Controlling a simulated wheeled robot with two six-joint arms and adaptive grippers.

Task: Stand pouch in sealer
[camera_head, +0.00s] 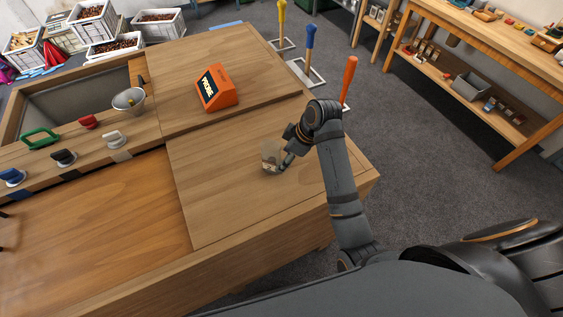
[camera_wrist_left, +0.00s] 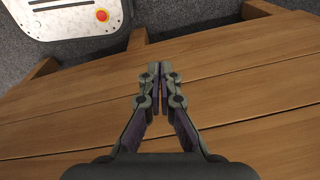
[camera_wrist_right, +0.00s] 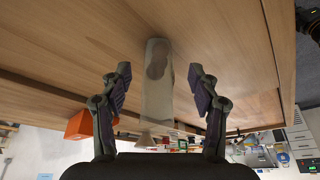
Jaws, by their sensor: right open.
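A translucent pouch (camera_head: 271,156) with darker contents at its bottom stands on the wooden worktop in the head view. In the right wrist view the pouch (camera_wrist_right: 157,85) shows between the spread fingers. My right gripper (camera_wrist_right: 160,78) is open, with a gap on each side of the pouch; in the head view it is beside the pouch. My left gripper (camera_wrist_left: 160,78) has its fingertips together over wooden boards, with nothing seen between them; it is outside the head view. An orange box with a dark labelled face (camera_head: 216,88) stands farther back; I cannot tell whether it is the sealer.
A metal bowl (camera_head: 128,100) and several coloured handled items line the strip left of the pouch. A sunken grey basin (camera_head: 70,98) lies behind them. Upright tools with yellow, blue and orange (camera_head: 349,80) handles stand beyond the right edge. Worktop around the pouch is clear.

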